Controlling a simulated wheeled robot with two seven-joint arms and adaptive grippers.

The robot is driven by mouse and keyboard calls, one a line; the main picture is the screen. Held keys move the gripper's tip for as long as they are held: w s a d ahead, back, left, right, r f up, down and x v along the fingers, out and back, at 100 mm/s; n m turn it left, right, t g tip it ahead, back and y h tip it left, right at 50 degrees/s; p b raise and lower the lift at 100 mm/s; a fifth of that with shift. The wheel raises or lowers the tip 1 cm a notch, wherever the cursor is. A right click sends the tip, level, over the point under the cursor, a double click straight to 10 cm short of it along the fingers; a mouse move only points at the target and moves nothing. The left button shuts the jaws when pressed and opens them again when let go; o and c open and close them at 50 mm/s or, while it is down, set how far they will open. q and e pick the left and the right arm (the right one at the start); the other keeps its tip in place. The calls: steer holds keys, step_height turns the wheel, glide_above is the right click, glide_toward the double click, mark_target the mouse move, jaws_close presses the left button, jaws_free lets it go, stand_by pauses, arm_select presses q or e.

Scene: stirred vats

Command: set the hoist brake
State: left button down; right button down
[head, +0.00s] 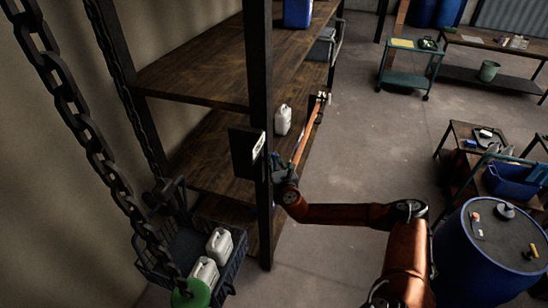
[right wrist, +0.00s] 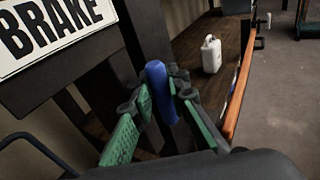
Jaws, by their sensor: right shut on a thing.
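The brake's label (right wrist: 50,32), white with black "BRAKE" lettering, fills the upper left of the right wrist view. In the head view the label (head: 258,145) is on a dark box (head: 241,152) at the shelf post. A blue upright handle (right wrist: 157,75) stands right of the label in the right wrist view. My right gripper (right wrist: 163,100) has its green-padded fingers on both sides of this handle and is shut on it. In the head view the right gripper (head: 279,168) is beside the post, and the handle is hard to make out. My left gripper is out of view.
A heavy chain (head: 82,130) hangs at the left, with a dark basket (head: 165,248) holding white jugs below. A blue drum (head: 470,262) stands right.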

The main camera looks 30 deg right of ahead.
steer(key=c, duration=1.8)
jaws_free()
steer(key=shift+c, duration=0.2)
steer(key=shift+s, duration=0.1)
steer(key=v, duration=1.1)
steer(key=shift+s, duration=0.35)
steer(key=shift+a+r, duration=0.1)
